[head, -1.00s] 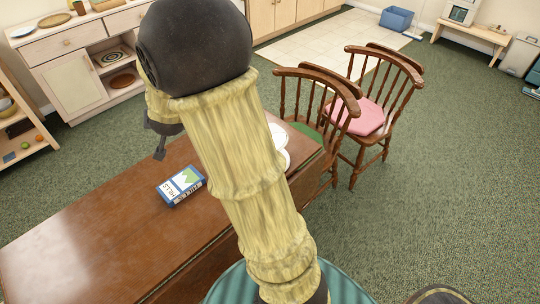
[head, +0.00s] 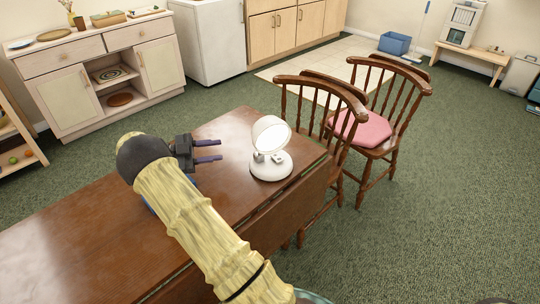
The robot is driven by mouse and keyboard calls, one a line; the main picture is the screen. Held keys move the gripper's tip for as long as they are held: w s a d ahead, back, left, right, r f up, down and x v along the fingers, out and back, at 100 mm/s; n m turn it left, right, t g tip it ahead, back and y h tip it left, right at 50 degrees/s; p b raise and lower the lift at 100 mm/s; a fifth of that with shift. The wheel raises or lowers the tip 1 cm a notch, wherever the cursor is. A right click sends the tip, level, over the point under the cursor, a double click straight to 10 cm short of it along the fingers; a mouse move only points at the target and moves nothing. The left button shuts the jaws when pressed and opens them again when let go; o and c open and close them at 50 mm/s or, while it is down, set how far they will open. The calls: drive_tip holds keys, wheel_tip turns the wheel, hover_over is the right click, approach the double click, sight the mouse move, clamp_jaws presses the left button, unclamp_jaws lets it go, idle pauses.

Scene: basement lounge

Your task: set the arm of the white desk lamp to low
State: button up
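The white desk lamp (head: 270,165) stands on the wooden table near its far right end. It has a round white base, and its round head with a bright face sits low above the base; the arm between them is mostly hidden. My gripper (head: 219,150) is to the left of the lamp, above the table. Its two dark fingers are apart with nothing between them and point right toward the lamp, without touching it.
The brown table (head: 80,240) is mostly bare; a blue box is largely hidden behind my arm. Wooden chairs stand against the table's right side, one with a pink cushion (head: 361,128). A cabinet (head: 100,75) stands behind. Green carpet is open at the right.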

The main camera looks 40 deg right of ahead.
drive_tip(key=shift+s+a, duration=0.15)
drive_tip(key=x, duration=1.7)
drive_tip(key=shift+s, duration=0.3)
clamp_jaws()
